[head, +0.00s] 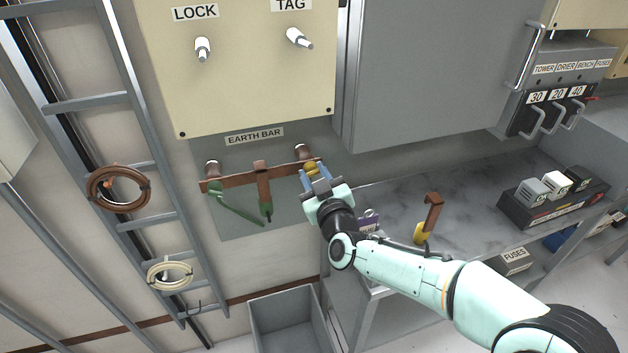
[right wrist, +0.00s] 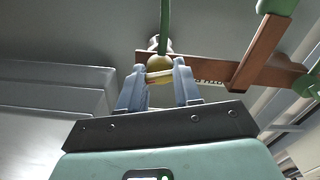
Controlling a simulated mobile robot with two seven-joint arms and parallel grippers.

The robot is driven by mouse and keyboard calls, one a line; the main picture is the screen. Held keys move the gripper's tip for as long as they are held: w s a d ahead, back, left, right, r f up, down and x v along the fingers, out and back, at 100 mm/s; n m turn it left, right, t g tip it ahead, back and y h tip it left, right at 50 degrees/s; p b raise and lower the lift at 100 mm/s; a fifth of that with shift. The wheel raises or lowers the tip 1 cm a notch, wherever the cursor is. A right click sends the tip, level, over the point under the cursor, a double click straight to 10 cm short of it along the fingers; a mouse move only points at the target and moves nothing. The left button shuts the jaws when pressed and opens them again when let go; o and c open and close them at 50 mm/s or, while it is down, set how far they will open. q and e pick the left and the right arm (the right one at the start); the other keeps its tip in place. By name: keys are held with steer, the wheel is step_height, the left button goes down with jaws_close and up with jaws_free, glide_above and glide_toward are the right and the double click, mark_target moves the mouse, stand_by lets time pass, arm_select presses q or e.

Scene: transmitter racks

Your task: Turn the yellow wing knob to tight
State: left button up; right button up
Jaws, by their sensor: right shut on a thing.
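The yellow wing knob (head: 311,167) is at the right end of the copper earth bar (head: 235,178), below the EARTH BAR label. My right gripper (head: 315,175) is at the knob, its blue-grey fingers on either side of it. In the right wrist view the knob (right wrist: 159,64) shows between the fingertips of my right gripper (right wrist: 160,76), which is shut on it. The fingers hide part of the knob, and I cannot tell how tight it is. My left gripper does not show.
A green strap (head: 240,208) hangs from the bar's left part. A grey bench (head: 385,215) lies right of the bar, with a copper-hooked yellow-handled tool (head: 424,225) and a fuse block (head: 530,215). A grey cabinet (head: 430,75) overhangs it. An open grey bin (head: 285,330) stands below.

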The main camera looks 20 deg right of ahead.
arm_select(q)
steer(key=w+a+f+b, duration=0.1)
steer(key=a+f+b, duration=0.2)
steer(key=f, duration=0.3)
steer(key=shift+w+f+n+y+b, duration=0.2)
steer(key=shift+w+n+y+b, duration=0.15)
steer(key=shift+b, duration=0.35)
arm_select(e)
steer(key=shift+m, duration=4.8)
steer(key=o, duration=1)
steer(key=shift+o, duration=0.2)
steer(key=shift+s, duration=0.1)
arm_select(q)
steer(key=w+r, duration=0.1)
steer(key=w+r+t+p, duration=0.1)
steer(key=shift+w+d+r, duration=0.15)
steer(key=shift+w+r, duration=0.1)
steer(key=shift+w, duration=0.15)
arm_select(e)
steer(key=s, duration=1.3)
steer(key=shift+d, duration=0.2)
